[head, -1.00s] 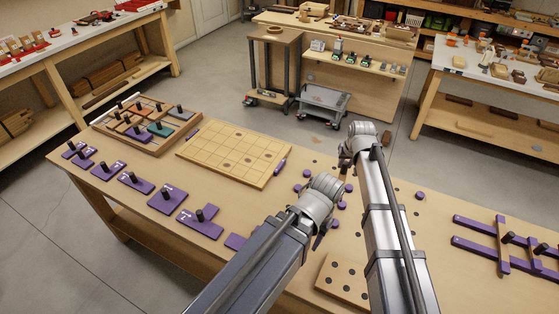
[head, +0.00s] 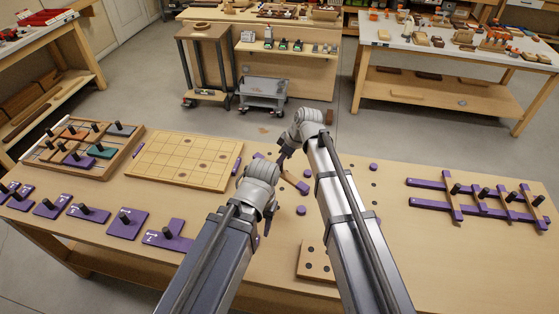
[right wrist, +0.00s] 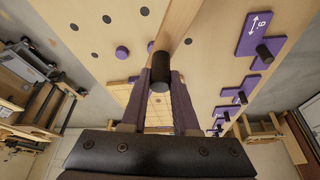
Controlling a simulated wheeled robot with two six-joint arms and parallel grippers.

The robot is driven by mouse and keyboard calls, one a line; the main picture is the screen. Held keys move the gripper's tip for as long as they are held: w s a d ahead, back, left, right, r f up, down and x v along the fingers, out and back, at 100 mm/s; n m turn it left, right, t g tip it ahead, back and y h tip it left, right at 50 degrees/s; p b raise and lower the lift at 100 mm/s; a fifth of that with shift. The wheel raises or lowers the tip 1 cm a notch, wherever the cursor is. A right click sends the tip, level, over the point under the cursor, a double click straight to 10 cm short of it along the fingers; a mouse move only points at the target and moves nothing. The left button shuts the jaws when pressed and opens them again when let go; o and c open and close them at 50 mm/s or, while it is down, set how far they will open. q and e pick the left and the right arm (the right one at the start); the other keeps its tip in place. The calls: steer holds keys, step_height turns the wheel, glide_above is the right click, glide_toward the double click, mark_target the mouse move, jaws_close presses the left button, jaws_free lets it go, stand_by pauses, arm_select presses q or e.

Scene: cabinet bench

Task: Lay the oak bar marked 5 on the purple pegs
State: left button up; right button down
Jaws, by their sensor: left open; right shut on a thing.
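My right gripper (head: 284,158) is shut on the black knob (right wrist: 159,74) of a pale wooden bar (right wrist: 176,28). The bar (head: 296,182) also shows below that gripper in the head view, partly hidden by my arms; no number on it can be read. Round purple pegs stand on the bench near it, one (head: 301,210) below the bar and one (head: 373,166) to the right; another (right wrist: 122,52) shows in the right wrist view. I cannot tell whether the bar touches any peg. My left gripper (head: 264,218) is open and empty, left of the bar.
A gridded wooden board (head: 183,158) and a divided tray (head: 122,165) lie at left. Purple knobbed plates (head: 128,223) line the front left edge. A wooden block with dark holes (head: 312,262) lies in front. Purple rails with knobbed crossbars (head: 425,204) lie at right.

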steer(key=shift+s+n, duration=0.25)
steer(key=shift+n, duration=0.15)
arm_select(q)
steer(key=shift+f, duration=0.1)
steer(key=shift+f+b, duration=1.1)
steer(key=shift+b, duration=0.15)
arm_select(e)
steer(key=shift+f, duration=1.2)
arm_select(q)
step_height(320, 180, down, 7)
steer(key=b, duration=0.7)
steer(key=shift+f, duration=0.2)
arm_select(e)
step_height(320, 180, down, 7)
steer(key=shift+f, duration=0.15)
arm_select(q)
steer(key=shift+f+b, duration=1.05)
steer(key=shift+b, duration=0.2)
arm_select(e)
steer(key=shift+f, duration=1.05)
steer(key=shift+c, duration=1)
jaws_free()
